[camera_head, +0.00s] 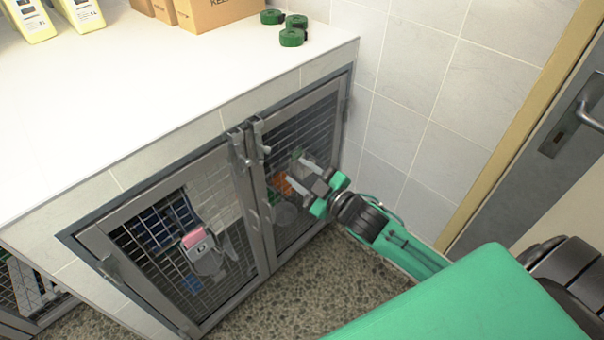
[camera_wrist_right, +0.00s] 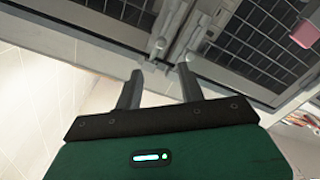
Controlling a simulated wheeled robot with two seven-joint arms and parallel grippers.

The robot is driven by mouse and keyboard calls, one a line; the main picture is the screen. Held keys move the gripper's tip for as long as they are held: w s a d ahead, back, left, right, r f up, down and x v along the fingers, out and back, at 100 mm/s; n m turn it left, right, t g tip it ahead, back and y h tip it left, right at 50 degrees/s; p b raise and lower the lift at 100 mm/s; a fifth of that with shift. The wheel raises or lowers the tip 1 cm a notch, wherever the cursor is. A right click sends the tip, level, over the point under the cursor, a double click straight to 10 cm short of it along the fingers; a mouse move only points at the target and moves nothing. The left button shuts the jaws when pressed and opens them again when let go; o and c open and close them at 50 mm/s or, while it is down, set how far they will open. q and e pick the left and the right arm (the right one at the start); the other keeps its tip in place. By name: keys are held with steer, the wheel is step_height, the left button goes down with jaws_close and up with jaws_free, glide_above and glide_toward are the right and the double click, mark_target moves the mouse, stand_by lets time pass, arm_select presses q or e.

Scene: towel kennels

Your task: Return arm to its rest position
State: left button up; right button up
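My right arm (camera_head: 410,255), green and black, reaches in from the lower right in the head view. Its right gripper (camera_head: 296,171) is in front of the right kennel door (camera_head: 318,128). In the right wrist view the two grey fingers of this gripper (camera_wrist_right: 158,82) stand well apart with nothing between them. The mesh doors and their latches lie beyond the fingertips. Whether a fingertip touches the door mesh I cannot tell. My left gripper does not show.
The left kennel door (camera_head: 255,228) appears shut and carries a grey holder (camera_head: 208,262) with a pink top. The white counter (camera_head: 150,95) holds cardboard boxes (camera_head: 215,12), green rolls (camera_head: 292,37) and yellow containers (camera_head: 30,20). A room door (camera_head: 560,150) is at right; pebbled floor (camera_head: 290,295) is clear.

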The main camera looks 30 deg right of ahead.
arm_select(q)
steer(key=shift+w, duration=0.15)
